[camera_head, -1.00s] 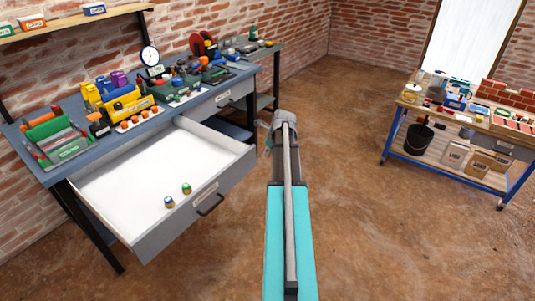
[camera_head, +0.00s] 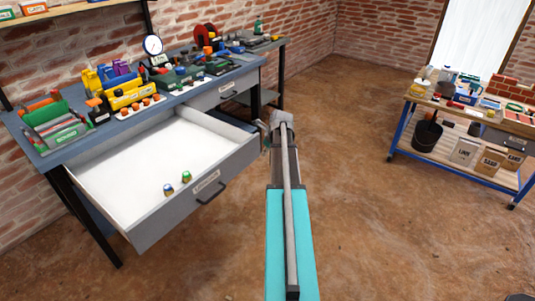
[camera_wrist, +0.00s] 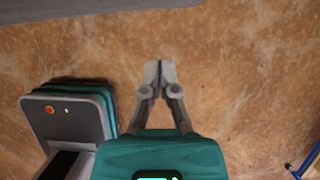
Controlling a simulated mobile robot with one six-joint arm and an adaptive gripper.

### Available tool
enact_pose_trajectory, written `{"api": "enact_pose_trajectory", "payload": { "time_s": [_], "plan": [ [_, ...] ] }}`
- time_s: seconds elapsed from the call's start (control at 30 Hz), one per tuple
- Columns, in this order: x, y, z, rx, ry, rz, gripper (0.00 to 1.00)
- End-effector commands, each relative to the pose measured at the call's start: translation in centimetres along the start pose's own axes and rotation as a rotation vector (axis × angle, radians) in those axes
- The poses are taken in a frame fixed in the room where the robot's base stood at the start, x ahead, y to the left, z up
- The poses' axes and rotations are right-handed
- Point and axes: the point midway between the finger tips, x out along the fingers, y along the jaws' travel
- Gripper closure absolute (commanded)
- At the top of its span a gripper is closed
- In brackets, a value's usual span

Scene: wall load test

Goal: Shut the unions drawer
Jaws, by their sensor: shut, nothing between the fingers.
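A grey drawer (camera_head: 150,236) with a white inside stands pulled far out of the blue-topped workbench at the left. Its front has a dark handle (camera_head: 211,193) and a pale label, too small to read surely. Two small fittings, one with a blue top (camera_head: 168,190) and one with a green top (camera_head: 186,177), stand in it near the front. My gripper (camera_head: 264,128) is just right of the drawer's far front corner, apart from the handle; my arm partly hides it. In the wrist view my gripper (camera_wrist: 160,66) is shut and empty above the brown floor.
The workbench top (camera_head: 72,96) carries a dial gauge, bins and tools. A second drawer (camera_head: 226,88), shut, sits in the bench beyond the open one. A blue-framed trolley (camera_head: 400,130) with a bucket stands at the right. The floor between is clear.

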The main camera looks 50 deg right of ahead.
Motion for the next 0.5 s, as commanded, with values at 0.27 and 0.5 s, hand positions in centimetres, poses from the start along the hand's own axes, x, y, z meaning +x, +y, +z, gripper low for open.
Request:
{"api": "enact_pose_trajectory", "payload": {
  "time_s": [0.27, 0.5],
  "plan": [
    [1.2, -0.1, 3.1, -0.001, -0.001, 0.0, 1.0],
    [1.4, 0.0, 3.7, 0.001, 0.0, 0.0, 1.0]
  ]
}}
